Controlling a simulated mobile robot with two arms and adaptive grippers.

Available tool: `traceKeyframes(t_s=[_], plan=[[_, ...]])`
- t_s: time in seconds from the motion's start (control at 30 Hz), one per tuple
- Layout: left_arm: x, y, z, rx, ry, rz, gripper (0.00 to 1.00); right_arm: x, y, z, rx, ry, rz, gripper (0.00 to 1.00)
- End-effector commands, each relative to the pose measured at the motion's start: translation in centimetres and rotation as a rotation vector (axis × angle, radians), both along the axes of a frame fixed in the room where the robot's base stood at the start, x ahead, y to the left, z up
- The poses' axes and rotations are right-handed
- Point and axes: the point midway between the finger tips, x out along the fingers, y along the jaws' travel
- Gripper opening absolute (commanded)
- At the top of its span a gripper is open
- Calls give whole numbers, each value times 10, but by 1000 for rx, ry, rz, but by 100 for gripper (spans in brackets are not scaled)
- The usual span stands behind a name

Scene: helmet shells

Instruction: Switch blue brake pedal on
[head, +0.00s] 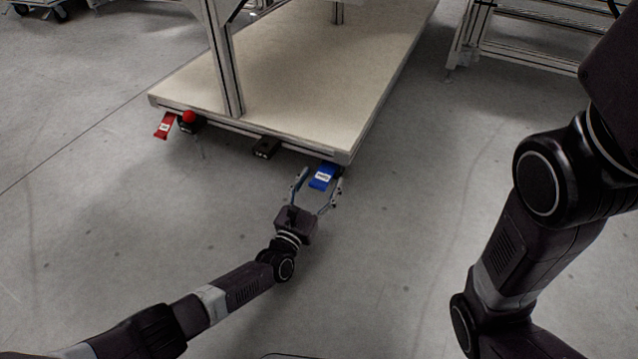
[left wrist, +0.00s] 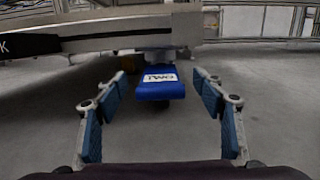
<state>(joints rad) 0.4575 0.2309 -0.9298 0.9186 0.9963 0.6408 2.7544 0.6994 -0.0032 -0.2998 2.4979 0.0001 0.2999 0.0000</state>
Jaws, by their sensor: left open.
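The blue brake pedal (head: 323,177) sticks out from under the near right corner of the cart (head: 290,75). It has a white label. My left gripper (head: 320,188) is open, with its fingers on either side of the pedal's near end. In the left wrist view the pedal (left wrist: 160,86) lies between and beyond the blue finger pads of my open left gripper (left wrist: 162,105), with gaps on both sides and no visible contact. My right arm shows at the right of the head view, but its gripper is out of view.
A red pedal (head: 165,126) and a red button (head: 189,117) are at the cart's left corner. A dark box (head: 266,148) hangs under the front edge. A metal-framed rack (head: 530,50) stands at the upper right. The floor around the pedal is clear.

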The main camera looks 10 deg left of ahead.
Motion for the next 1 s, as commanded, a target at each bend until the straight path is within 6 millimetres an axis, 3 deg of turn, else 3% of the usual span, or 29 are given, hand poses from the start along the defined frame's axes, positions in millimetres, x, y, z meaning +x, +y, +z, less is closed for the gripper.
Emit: traceKeyframes(t_s=[0.27,0.7,1.0], plan=[[-23,8,-4,-1,3,0,63,0,0,0,-1,0,-1,29],[-101,33,-14,1,3,0,63,-1,0,0,-2,-3,-2,29],[-114,38,-15,1,0,1,63,-1,0,0,-2,-3,-2,29]])
